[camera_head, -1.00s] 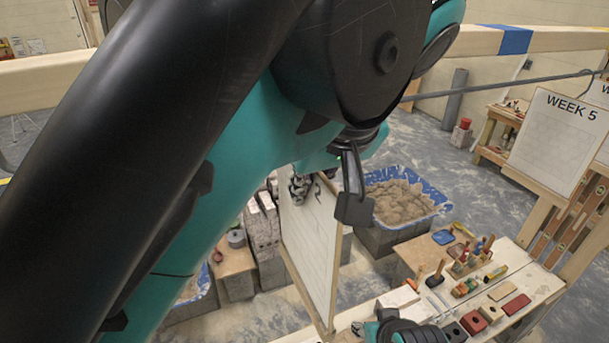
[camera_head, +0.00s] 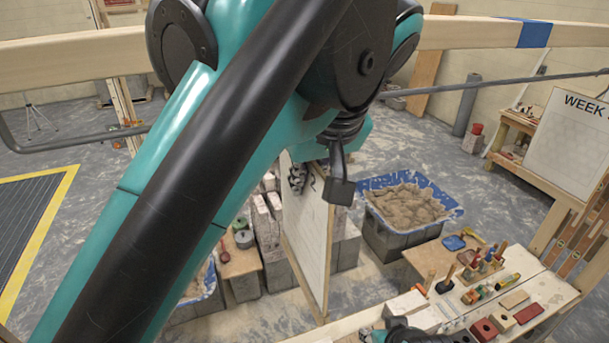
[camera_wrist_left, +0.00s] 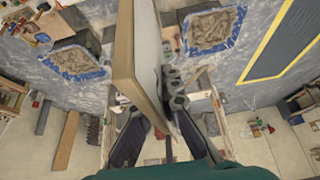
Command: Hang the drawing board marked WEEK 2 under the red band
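My left gripper (camera_head: 320,182) is shut on a drawing board (camera_head: 308,235), which hangs upright and nearly edge-on below it. The left wrist view shows the board (camera_wrist_left: 146,60) between the two fingers (camera_wrist_left: 160,135). No lettering on the held board is readable. Another board (camera_head: 570,145) at the right edge bears "WEEK", its number cut off. A wooden beam (camera_head: 465,32) with a blue band (camera_head: 535,34) crosses the top, with a grey rail (camera_head: 480,88) below it. No red band shows. Part of my right gripper (camera_head: 402,333) shows at the bottom edge.
A bench (camera_head: 560,292) with hand tools and small blocks stands at lower right. A sand-filled tub (camera_head: 385,240) with a blue liner and stacked blocks (camera_head: 265,235) stand behind the held board. Open floor with a yellow-edged dark mat (camera_head: 30,225) lies left.

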